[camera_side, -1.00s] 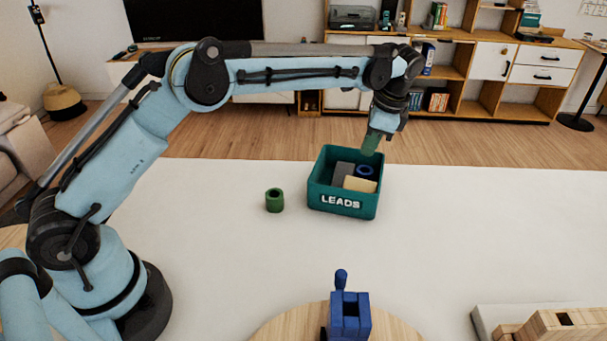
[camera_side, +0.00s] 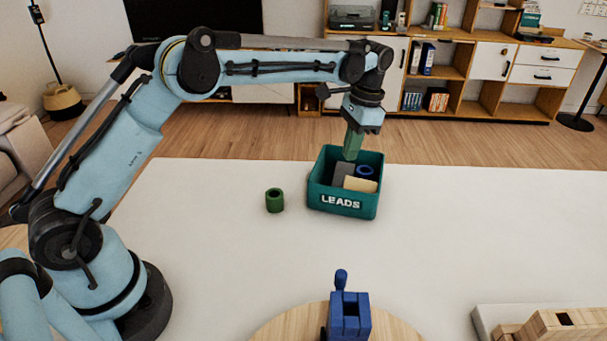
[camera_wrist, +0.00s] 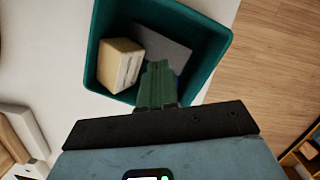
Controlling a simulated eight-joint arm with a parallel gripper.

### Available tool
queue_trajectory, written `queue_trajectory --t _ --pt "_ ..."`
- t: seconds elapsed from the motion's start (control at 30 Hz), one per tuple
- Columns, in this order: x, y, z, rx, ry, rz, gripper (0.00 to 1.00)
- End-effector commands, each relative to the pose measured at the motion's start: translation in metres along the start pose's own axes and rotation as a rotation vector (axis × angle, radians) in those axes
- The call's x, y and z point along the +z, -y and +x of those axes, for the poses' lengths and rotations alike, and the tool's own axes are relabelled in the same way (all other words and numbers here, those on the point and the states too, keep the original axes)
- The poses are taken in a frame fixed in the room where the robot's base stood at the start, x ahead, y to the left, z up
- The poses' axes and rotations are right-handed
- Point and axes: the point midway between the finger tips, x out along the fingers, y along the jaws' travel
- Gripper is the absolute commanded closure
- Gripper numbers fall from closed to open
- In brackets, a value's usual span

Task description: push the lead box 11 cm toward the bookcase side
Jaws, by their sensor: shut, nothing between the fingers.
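The lead box (camera_side: 342,203) is a teal open bin marked "LEADS", standing upright near the far edge of the white table. It holds a grey block (camera_side: 343,172), a cream block (camera_side: 360,185) and a blue ring (camera_side: 364,171). My gripper (camera_side: 352,154) points down at the box's far side, its green fingers shut and empty. In the side view its tips overlap the far rim; I cannot tell whether they touch it. In the wrist view the gripper (camera_wrist: 157,72) overlaps the box (camera_wrist: 214,48), with the cream block (camera_wrist: 119,64) and grey block (camera_wrist: 162,46) inside.
A green ring (camera_side: 274,200) stands on the table (camera_side: 220,240) left of the box. A blue toy (camera_side: 349,315) stands on a round wooden board at the front. Wooden blocks (camera_side: 560,325) lie front right. The bookcase (camera_side: 460,75) is beyond the table. Table right of the box is clear.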

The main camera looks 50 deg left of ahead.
Motion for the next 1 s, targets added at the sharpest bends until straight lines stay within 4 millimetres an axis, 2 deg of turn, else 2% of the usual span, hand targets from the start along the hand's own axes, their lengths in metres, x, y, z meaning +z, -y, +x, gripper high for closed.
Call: queue_trajectory --t 0.63,0.8,1.0 --pt "0.08 0.0 0.014 -0.001 0.0 0.0 1.0" --pt "0.077 0.0 0.027 -0.001 0.0 0.001 1.0" --pt "0.076 0.0 0.031 -0.001 -0.001 0.002 1.0"
